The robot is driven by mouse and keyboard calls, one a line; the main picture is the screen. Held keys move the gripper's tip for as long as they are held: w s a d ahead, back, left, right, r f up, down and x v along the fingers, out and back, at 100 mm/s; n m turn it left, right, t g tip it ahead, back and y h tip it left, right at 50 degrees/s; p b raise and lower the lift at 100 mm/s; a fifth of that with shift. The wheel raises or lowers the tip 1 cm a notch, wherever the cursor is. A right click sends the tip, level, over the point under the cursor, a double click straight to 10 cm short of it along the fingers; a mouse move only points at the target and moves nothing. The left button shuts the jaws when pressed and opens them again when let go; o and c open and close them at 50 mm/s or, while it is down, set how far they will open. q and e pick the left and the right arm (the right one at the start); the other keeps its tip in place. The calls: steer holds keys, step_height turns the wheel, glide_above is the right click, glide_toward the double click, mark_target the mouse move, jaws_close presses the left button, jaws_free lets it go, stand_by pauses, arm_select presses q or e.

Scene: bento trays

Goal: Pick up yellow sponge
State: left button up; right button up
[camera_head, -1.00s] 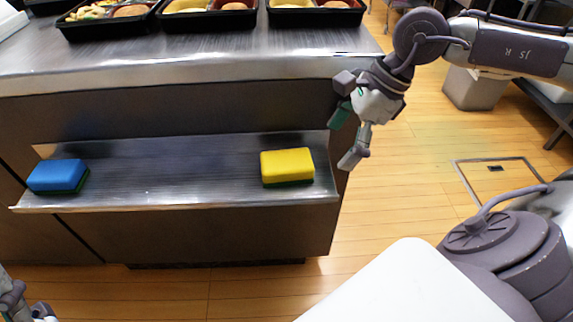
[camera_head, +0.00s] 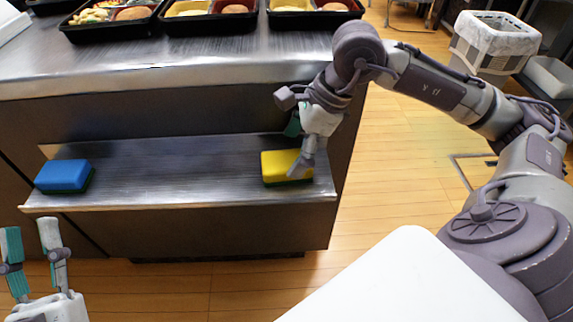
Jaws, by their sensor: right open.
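The yellow sponge (camera_head: 279,166), with a dark green underside, lies on the right end of the metal shelf (camera_head: 178,170) at the counter's front. My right gripper (camera_head: 298,150) is open just above the sponge's right part. One finger overlaps the sponge's right end in the picture; I cannot tell whether it touches. The other finger is partly hidden behind the hand. My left gripper (camera_head: 32,245) is at the lower left, fingers pointing up and apart, open and empty.
A blue sponge (camera_head: 63,175) lies at the shelf's left end. Black bento trays (camera_head: 208,24) with food stand on the metal counter (camera_head: 180,62) above. The shelf's middle is clear. A bin (camera_head: 492,45) stands on the floor at the upper right.

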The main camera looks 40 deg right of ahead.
mark_target(287, 160)
steer(key=x, duration=0.2)
steer(key=shift+w+a+f, duration=0.1)
steer(key=shift+f, duration=0.25)
steer(key=shift+a+f, duration=0.1)
steer(key=shift+f, duration=0.15)
arm_select(q)
steer(key=s+r+t, duration=0.1)
steer(key=s+r+t+h, duration=0.1)
steer(key=shift+s+a+r, duration=0.1)
steer(key=shift+s+r, duration=0.1)
steer(key=shift+r, duration=0.15)
arm_select(e)
steer(key=c, duration=1.1)
steer(key=shift+o, duration=0.2)
